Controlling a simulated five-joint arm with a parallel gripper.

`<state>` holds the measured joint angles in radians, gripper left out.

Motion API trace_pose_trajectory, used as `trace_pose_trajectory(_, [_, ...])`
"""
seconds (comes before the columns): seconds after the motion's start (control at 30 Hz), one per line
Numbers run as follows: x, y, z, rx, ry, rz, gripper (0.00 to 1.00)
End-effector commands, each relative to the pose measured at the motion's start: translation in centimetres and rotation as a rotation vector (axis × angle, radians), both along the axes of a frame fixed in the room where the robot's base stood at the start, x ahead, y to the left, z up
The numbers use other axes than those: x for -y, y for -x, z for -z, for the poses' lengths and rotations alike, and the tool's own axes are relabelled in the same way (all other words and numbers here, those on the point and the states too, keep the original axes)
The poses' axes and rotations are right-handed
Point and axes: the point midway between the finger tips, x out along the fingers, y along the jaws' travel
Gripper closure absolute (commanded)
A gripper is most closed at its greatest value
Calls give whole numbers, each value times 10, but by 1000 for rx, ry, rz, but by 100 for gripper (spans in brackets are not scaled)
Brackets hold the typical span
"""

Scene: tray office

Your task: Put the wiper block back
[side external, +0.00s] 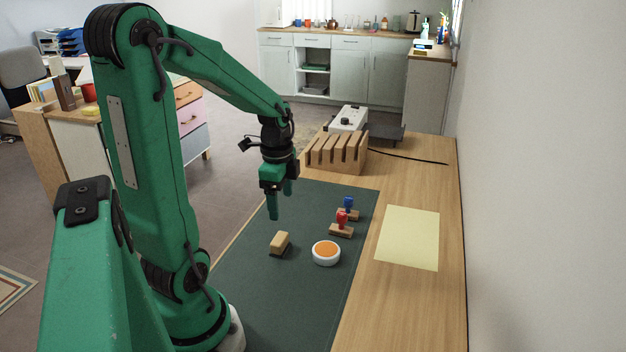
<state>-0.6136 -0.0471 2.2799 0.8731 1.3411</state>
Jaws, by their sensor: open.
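The wiper block (280,243) looks like a small tan block with a dark underside. It lies on the dark green mat (300,300), left of a round white dish with an orange inside (326,253). My gripper (280,202) is open and empty, pointing down above the mat. In the picture it is just above the wiper block and apart from it. How far it is from the block in depth is hard to tell.
A red-handled stamp (341,219) and a blue-handled stamp (348,205) stand on wooden bases right of my gripper. A slotted wooden rack (335,153) stands behind. A yellow sheet (408,237) lies on the table at right. The near mat is clear.

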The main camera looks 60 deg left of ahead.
Motion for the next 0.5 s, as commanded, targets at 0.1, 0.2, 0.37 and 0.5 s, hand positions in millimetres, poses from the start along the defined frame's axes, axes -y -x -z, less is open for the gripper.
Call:
trace_pose_trajectory(0.1, [19,-6,-15,44,-21,-59,24])
trace_pose_trajectory(0.2, [40,-9,-30,93,-32,-131,24])
trace_pose_trajectory(0.37, [76,-9,-54,188,-27,-264,24])
trace_pose_trajectory(0.5, [107,-4,-72,272,4,-381,24])
